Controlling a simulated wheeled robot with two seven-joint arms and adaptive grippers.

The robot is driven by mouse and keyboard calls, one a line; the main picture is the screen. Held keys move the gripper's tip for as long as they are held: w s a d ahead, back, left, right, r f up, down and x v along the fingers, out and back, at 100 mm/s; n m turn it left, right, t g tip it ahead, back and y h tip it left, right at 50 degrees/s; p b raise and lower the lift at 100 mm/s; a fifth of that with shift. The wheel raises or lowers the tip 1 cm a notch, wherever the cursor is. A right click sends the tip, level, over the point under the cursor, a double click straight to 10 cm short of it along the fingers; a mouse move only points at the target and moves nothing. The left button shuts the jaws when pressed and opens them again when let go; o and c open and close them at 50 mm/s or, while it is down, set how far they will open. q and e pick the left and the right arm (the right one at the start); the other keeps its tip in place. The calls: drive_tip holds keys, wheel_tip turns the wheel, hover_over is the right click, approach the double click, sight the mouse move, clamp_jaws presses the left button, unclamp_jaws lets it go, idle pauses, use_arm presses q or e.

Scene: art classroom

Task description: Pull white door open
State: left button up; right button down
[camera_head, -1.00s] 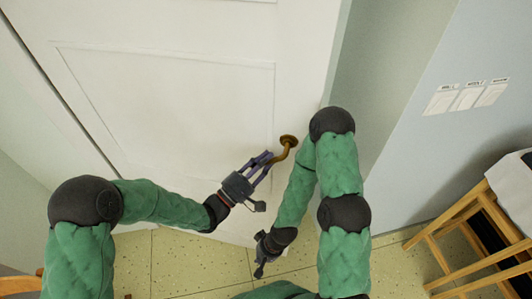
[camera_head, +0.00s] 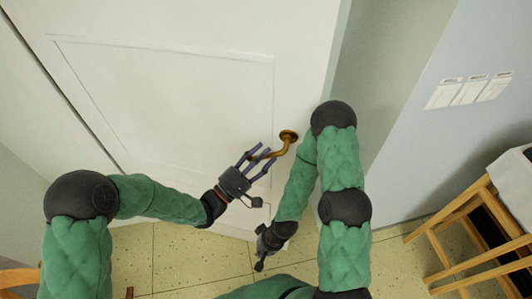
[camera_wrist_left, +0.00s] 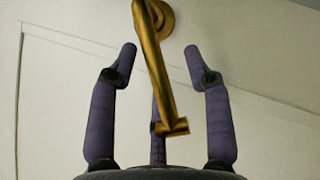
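The white door (camera_head: 170,100) fills the upper left and middle of the head view. Its brass lever handle (camera_head: 286,143) sits near the door's right edge. My left gripper (camera_head: 264,154) is open at the handle's free end. In the left wrist view, the brass lever (camera_wrist_left: 154,65) runs down between the spread fingers of the left gripper (camera_wrist_left: 161,50). The two outer fingers are apart from it; the third finger is partly behind its lower end, and contact there is unclear. My right gripper (camera_head: 261,258) hangs low beside the door, away from the handle; its finger state is unclear.
A wooden stool or easel frame (camera_head: 470,225) with a white cloth stands at the right. The speckled floor (camera_head: 185,255) is clear below the door. Wooden furniture (camera_head: 20,280) shows at the lower left.

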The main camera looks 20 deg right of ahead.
use_arm(q)
drive_tip(key=v, duration=1)
drive_tip(key=shift+a+f, duration=0.25)
drive_tip(key=shift+a, duration=0.1)
drive_tip(key=shift+s, duration=0.1)
